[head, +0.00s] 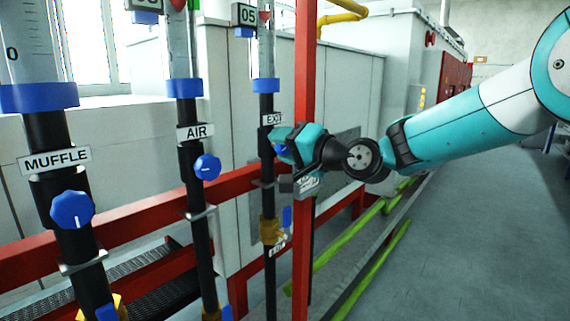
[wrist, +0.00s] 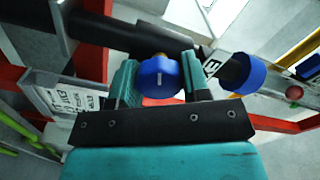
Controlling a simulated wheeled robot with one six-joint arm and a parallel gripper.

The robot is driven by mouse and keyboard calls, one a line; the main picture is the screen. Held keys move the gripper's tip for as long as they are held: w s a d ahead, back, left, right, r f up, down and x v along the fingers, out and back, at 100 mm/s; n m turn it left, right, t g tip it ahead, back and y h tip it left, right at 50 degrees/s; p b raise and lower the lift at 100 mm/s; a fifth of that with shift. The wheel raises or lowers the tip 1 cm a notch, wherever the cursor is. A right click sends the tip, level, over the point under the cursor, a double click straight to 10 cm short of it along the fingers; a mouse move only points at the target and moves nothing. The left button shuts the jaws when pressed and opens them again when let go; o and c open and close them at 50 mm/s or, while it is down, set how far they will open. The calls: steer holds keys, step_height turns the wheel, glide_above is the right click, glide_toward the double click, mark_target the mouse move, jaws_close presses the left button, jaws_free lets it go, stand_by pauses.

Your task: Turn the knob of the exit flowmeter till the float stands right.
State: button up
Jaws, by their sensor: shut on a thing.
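The exit flowmeter (head: 264,60) is the rightmost of three upright meters in the head view, with a clear tube, blue collar and black lower pipe under an EXIT label (head: 272,119). A red float (head: 265,14) shows near the top of the picture; the scale is too small to read. My gripper (head: 276,146) is at the exit knob just below the label and mostly hides it. In the wrist view the blue knob (wrist: 158,78) sits between my two teal fingers, which are shut on it.
The MUFFLE knob (head: 72,209) and AIR knob (head: 207,167) are on the meters to the left. A red post (head: 304,60) stands close beside my gripper, and a red rail (head: 150,212) runs behind the pipes. Open floor (head: 450,240) lies to the right.

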steer(key=n+b, duration=0.1)
steer(key=b, duration=0.1)
steer(key=n+b, duration=0.2)
steer(key=shift+s+a+f+n, duration=0.1)
steer(key=shift+f+n, duration=0.2)
steer(key=shift+r+n+b, duration=0.1)
steer(key=shift+n+b, duration=0.35)
steer(key=shift+n, duration=0.05)
steer(key=shift+r, duration=0.1)
steer(key=o, duration=0.9)
steer(key=shift+o, duration=0.2)
steer(key=shift+r, duration=0.1)
steer(key=b+v, duration=0.3)
steer(key=v, duration=1.4)
